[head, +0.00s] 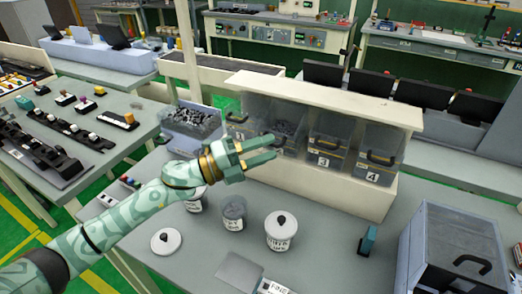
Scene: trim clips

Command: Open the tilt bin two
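A cream rack (300,96) holds a row of grey see-through tilt bins with dark handles. The second bin from the left (291,129) has dark contents, and its lower front and label are partly hidden behind my gripper. Bins labelled 3 (328,148) and 4 (378,160) stand to its right, apparently upright. My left gripper (275,147) is in front of the second bin, its two fingers apart and pointing right. I see nothing between them. I cannot tell whether the fingers touch the bin's handle. My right gripper is not in view.
White lidded jars (281,231) and an open jar (234,213) stand on the table below my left arm. A loose white lid (165,241) lies at their left. A large grey bin (450,250) stands at the right. A box of dark parts (192,122) sits left of the rack.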

